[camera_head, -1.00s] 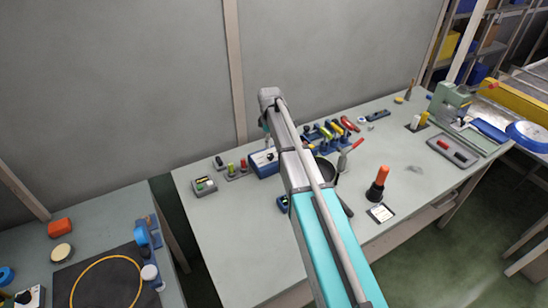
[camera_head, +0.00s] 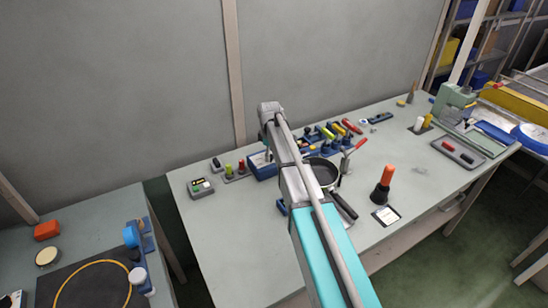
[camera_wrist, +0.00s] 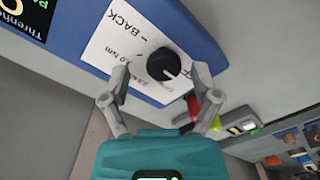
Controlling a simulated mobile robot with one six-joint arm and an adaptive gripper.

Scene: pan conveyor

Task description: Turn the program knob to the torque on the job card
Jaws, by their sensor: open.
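The program knob (camera_wrist: 163,64) is a round black knob with a white pointer mark, on a white printed label (camera_wrist: 112,46) on a blue box. The label reads "BACK" and some Nm values, partly hidden and upside down. My gripper (camera_wrist: 161,72) is open, one finger at each side of the knob, with gaps showing; I cannot tell its depth over the knob. In the head view the blue box (camera_head: 262,168) stands near the back of the bench, partly behind my arm, which hides the gripper. A white card in a dark frame (camera_head: 386,215) lies at the front; its text is unreadable.
A dark pan (camera_head: 323,174) lies right of my arm on the bench. An orange-handled tool (camera_head: 384,185) stands upright nearby. Green and red pegs and a small grey box (camera_head: 200,187) stand left of the blue box. The bench's front left is clear.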

